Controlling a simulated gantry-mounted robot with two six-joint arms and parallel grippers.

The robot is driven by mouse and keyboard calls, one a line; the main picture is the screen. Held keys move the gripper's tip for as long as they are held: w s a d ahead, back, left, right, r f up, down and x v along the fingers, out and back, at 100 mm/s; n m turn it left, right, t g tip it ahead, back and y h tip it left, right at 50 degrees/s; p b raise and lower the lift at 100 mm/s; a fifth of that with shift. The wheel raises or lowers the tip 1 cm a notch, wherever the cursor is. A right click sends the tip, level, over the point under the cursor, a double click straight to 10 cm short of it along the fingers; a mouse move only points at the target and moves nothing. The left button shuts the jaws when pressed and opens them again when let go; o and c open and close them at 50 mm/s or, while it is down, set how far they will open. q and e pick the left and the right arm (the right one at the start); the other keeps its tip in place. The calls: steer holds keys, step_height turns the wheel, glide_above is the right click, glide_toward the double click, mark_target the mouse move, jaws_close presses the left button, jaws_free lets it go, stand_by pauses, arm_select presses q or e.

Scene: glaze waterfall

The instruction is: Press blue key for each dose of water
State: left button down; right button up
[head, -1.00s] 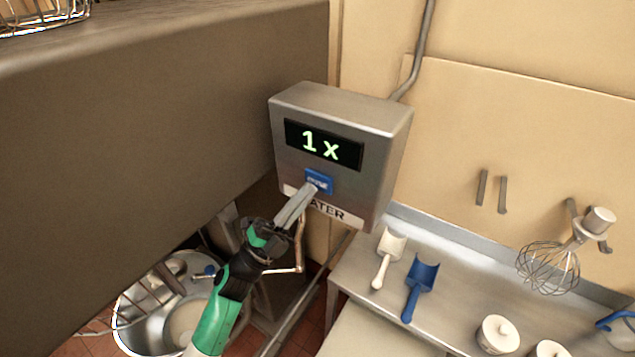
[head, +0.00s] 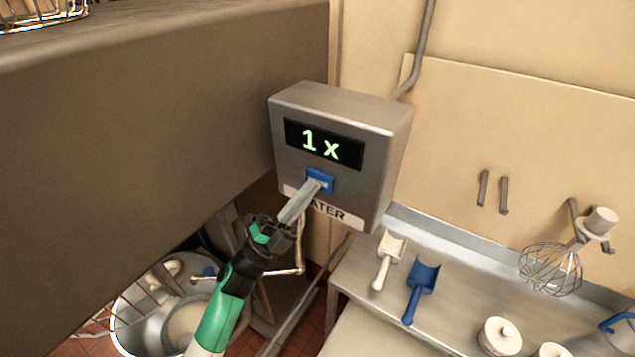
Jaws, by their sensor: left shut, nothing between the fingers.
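The steel water dispenser box (head: 375,155) is fixed at the wall in the middle of the head view. Its display (head: 323,144) reads "1 x". The blue key (head: 324,176) is below the display, above a white label (head: 335,214) whose visible letters read "ATER". My left gripper (head: 313,187) is shut and empty, its fingertips at the lower edge of the blue key. They cover part of the key, and I cannot tell whether they touch it. My right gripper is not in view.
A steel bowl (head: 137,318) stands at lower left below a large brown-grey hood (head: 150,130). A steel shelf (head: 455,290) at right holds a white scoop (head: 388,262), a blue scoop (head: 421,290) and white lidded jars (head: 499,336). A whisk (head: 550,268) hangs at right.

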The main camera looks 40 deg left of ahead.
arm_select(q)
steer(key=shift+w, duration=0.2)
stand_by(0.5)
steer(key=shift+s+d+p, duration=0.15)
steer(key=shift+s+p, duration=0.35)
steer(key=shift+s, duration=0.4)
steer(key=s, duration=0.1)
steer(key=s+p, duration=0.1)
steer(key=s, duration=0.1)
steer(key=s+p, duration=0.1)
steer(key=s, duration=0.1)
steer(key=shift+d, duration=0.35)
stand_by(3.9)
